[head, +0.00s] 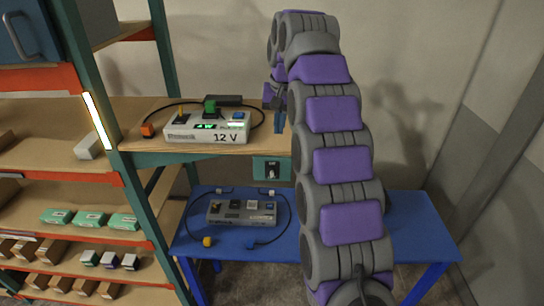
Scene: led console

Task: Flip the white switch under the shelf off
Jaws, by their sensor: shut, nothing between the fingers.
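The white switch (270,173) is a small pale toggle on a dark teal plate (259,170), below the wooden shelf (180,146) and above the blue table. It is too small to tell its position for sure. My gripper (279,128) is shut and empty, with its fingers pointing down. In the picture it shows just above the plate, at the right end of the shelf. It appears apart from the switch, but the depth between them is unclear. My purple and grey arm covers the area right of the plate.
A white 12 V console (207,134) with lit green displays and cables stands on the shelf, left of my gripper. A grey console (243,218) sits on the blue table (330,243). A green rack post (104,120) and shelves of boxes stand left.

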